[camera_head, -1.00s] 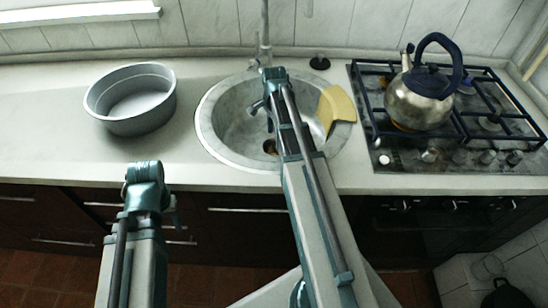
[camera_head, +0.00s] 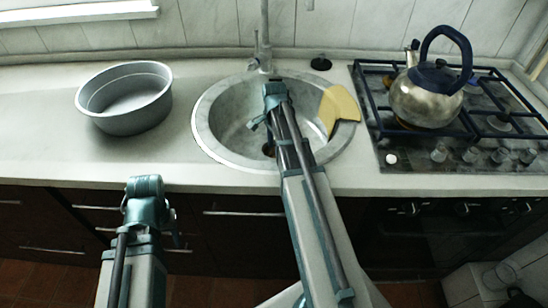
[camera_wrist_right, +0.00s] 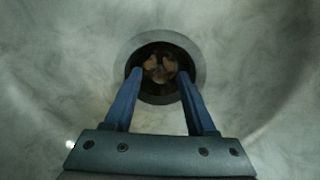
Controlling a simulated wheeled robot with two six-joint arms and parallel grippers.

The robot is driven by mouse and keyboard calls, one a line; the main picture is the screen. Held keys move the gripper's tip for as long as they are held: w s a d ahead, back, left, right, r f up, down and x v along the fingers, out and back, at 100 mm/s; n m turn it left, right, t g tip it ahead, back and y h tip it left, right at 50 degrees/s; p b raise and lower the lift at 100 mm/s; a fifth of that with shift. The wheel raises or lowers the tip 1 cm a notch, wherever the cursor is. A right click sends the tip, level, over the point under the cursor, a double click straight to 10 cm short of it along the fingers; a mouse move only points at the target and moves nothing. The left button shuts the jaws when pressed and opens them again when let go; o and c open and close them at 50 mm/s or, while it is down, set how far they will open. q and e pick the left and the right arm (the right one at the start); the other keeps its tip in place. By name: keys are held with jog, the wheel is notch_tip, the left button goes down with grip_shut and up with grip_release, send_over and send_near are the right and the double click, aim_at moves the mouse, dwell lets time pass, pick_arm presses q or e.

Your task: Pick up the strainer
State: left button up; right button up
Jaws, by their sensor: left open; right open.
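The strainer appears to be the dark round piece with brownish bits (camera_wrist_right: 160,68) in the sink's drain, inside a grey ring. In the head view only a small dark part of the drain (camera_head: 267,150) shows beside my right arm. My right gripper (camera_head: 262,127) points down into the sink. In the right wrist view its open blue fingers (camera_wrist_right: 162,78) reach towards the drain, one at each side of the dark opening. Nothing is held between them, and I cannot tell whether they touch the strainer. My left gripper (camera_head: 174,222) is open, in front of the counter, far from the sink.
The round sink (camera_head: 208,130) has a yellow cloth-like piece (camera_head: 340,105) on its right rim and a faucet (camera_head: 264,45) behind. A grey pan (camera_head: 125,115) stands left. A kettle (camera_head: 425,98) stands on the stove (camera_head: 400,160) at right. A black round object (camera_head: 321,63) lies behind the sink.

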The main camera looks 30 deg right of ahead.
grip_shut()
dwell(1.4)
